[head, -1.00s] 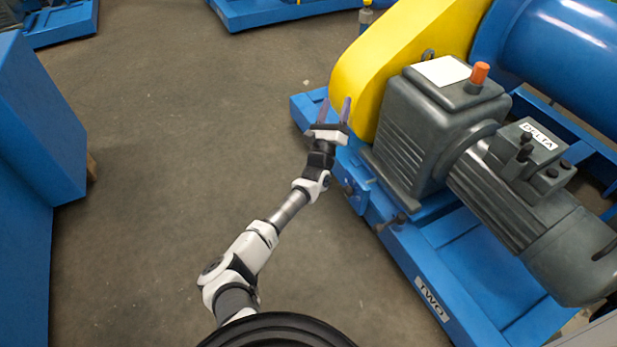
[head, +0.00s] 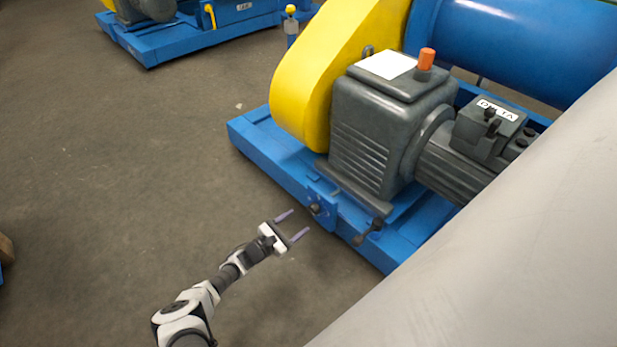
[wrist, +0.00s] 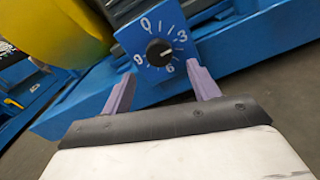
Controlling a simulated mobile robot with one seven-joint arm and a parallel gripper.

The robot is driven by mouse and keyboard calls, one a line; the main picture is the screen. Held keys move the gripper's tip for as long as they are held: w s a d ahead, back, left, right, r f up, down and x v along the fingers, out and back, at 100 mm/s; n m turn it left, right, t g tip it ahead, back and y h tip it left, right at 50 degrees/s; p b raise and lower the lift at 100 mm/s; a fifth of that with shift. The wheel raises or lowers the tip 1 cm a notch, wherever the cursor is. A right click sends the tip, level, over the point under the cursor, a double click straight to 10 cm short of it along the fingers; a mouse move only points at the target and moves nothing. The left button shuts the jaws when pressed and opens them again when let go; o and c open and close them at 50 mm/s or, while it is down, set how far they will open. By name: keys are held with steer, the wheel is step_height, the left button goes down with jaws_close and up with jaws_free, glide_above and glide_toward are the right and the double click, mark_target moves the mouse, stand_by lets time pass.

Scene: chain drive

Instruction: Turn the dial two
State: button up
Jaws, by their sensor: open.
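The dial (head: 316,208) is a black knob on a blue plate on the near side of the blue machine base.
A blue base (head: 270,160) carries a yellow guard (head: 330,65), a grey gearbox (head: 385,120) and a motor labelled DELTA. A dark handle (head: 368,232) sticks out right of the dial. A pale surface close to the camera hides the lower right.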

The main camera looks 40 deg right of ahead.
mark_target(311, 212)
steer(key=d, duration=0.2)
steer(key=d+b, duration=0.1)
steer(key=d, duration=0.1)
steer(key=d+b, duration=0.1)
steer(key=d, duration=0.1)
steer(key=shift+w+f, duration=0.15)
steer(key=shift+w, duration=0.1)
steer(key=shift+d, duration=0.45)
steer(key=c, duration=1)
steer(key=shift+o, duration=0.2)
steer(key=shift+n+b, duration=0.35)
steer(key=shift+n, duration=2.45)
